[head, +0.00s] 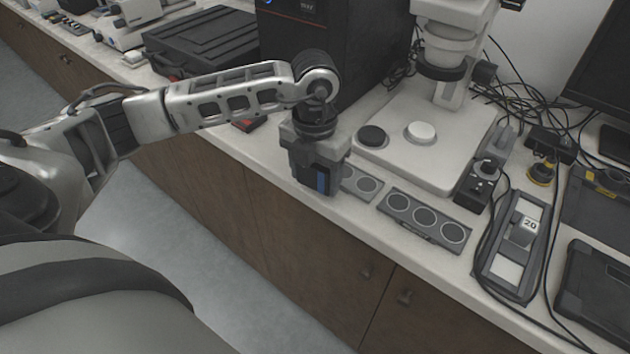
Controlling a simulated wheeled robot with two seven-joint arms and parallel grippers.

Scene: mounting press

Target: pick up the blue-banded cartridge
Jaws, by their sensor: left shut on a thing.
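My left gripper (318,182) points down at the front edge of the bench, left of a grey plate with round marks. It is shut on the blue-banded cartridge (322,181). My right gripper is not in view.
A grey plate with three round marks (424,217) lies right of the gripper, and a partly hidden one (362,184) lies close beside it. A microscope (440,110) stands behind. A block marked 20 (523,230), cables and a dark case (595,290) crowd the right.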

